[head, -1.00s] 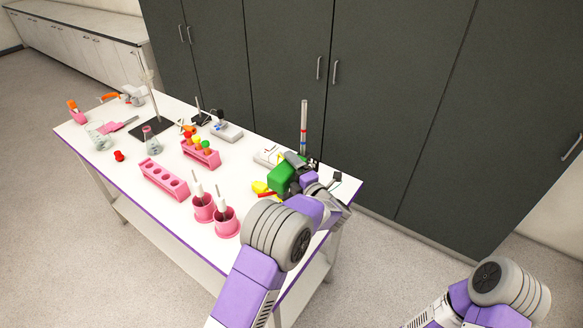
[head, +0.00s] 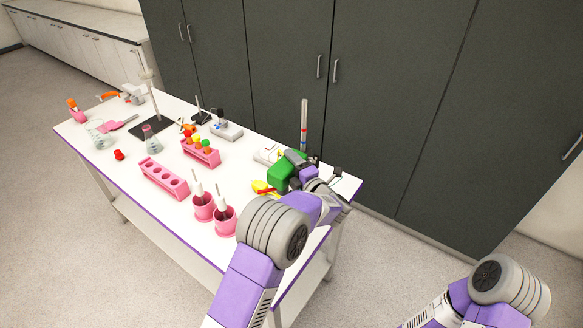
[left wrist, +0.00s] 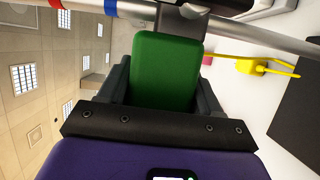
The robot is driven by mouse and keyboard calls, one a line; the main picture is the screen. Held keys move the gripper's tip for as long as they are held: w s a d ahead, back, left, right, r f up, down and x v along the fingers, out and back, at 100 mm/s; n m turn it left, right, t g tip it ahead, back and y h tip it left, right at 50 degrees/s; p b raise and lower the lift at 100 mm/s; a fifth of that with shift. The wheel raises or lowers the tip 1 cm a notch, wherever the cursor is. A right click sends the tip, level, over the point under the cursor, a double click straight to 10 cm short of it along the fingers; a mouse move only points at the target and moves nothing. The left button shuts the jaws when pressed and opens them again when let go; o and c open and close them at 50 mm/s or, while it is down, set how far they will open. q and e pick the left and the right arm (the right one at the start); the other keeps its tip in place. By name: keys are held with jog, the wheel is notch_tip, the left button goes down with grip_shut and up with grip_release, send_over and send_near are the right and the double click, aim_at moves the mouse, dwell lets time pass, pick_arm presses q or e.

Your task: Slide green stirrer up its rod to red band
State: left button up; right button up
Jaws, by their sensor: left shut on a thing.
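The green stirrer (head: 284,172) is a block-shaped body at the right end of the table. It also fills the upper middle of the left wrist view (left wrist: 166,70). My left gripper (left wrist: 165,85) is shut on it, with dark fingers along both sides. The upright metal rod (head: 304,112) rises behind the stirrer. Its red band (head: 304,128) shows above the stirrer, with a blue band below the red one. In the left wrist view the rod (left wrist: 255,40) crosses the top, with the red band (left wrist: 55,3) at the corner. My right gripper is out of view.
A yellow item (head: 262,187) lies left of the stirrer. Pink racks (head: 165,182), pink cups (head: 224,222) and flasks (head: 151,140) stand farther left. Dark cabinets (head: 400,90) stand behind the table. The air around the rod's upper part is clear.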

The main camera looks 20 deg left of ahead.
pick_arm(q)
notch_tip(320, 180, up, 8)
jog(key=shift+r+p, duration=0.1)
jog(key=shift+p, duration=0.35)
jog(key=o, duration=1.3)
jog(key=shift+o, duration=0.6)
jog(key=shift+f, duration=0.2)
jog(key=shift+d+f, duration=0.1)
jog(key=shift+s+d, duration=0.25)
jog(key=b+v, duration=0.1)
jog(key=v, duration=0.6)
